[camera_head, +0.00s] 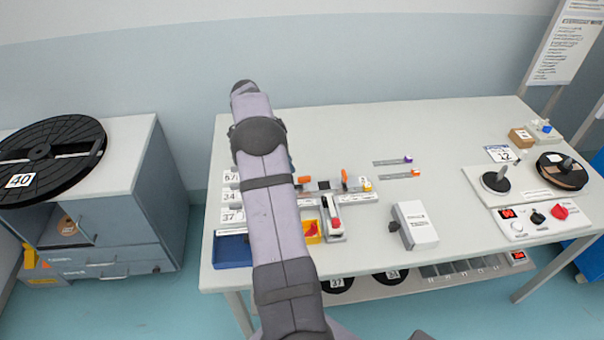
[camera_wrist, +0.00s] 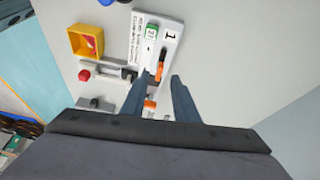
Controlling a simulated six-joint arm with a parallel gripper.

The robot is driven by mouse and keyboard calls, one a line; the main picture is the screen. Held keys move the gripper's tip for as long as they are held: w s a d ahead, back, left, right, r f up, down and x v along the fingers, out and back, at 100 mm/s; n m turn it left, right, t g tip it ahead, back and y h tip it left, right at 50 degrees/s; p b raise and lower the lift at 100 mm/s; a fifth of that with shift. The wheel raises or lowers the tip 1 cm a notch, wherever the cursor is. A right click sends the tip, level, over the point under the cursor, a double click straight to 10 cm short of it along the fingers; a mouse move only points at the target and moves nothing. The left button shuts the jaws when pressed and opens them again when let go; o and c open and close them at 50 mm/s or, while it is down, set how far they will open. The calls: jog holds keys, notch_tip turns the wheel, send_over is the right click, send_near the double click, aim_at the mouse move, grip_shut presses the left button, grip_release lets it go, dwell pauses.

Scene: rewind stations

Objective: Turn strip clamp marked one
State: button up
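A second orange lever (camera_wrist: 149,103) is partly hidden by the left finger.
A white box (camera_head: 415,226) stands to the right. Strips with purple (camera_head: 408,160) and orange (camera_head: 415,173) ends lie behind it.

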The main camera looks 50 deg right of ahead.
aim_at(304, 177)
jog(key=shift+m, duration=0.6)
jog(key=shift+s+d+r+p+x, duration=0.1)
jog(key=shift+s+d+p+x, duration=0.3)
jog(key=shift+x, duration=0.95)
jog(key=shift+w+d+r+p+x, duration=0.15)
jog(key=shift+p+x, duration=0.4)
jog(key=shift+x, duration=0.75)
jog(key=shift+s+d+r+p+x, duration=0.1)
jog(key=shift+s+d+p+x, duration=0.3)
jog(key=shift+x, duration=0.95)
jog(key=shift+w+a, duration=0.15)
jog(key=shift+a, duration=0.05)
grip_shut()
